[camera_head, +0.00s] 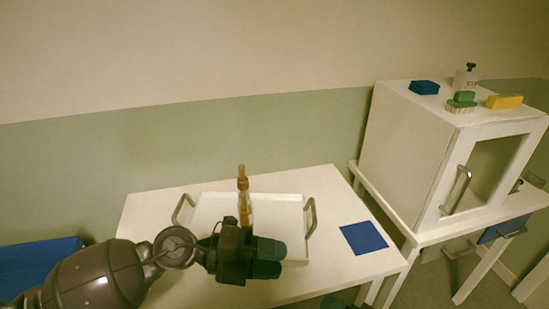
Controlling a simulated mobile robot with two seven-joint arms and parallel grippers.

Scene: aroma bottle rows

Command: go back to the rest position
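My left gripper (268,259) reaches in from the left over the front part of a white tray (285,200) on the white table. Its two dark teal fingers lie close together in this view. Whether a gap is between them is unclear, and I see nothing held. Amber bottles (243,184) stand in a line on the tray just behind the gripper. The gripper hides the lower part of the nearest one. Only a dark teal tip of my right gripper (333,302) shows at the bottom edge, so its state is hidden.
A blue square mat (363,238) lies right of the tray on the table (335,262). A white cabinet (415,140) stands further right, with sponges (462,103) and a small bottle (465,78) on top. A blue bin (40,262) is at the left.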

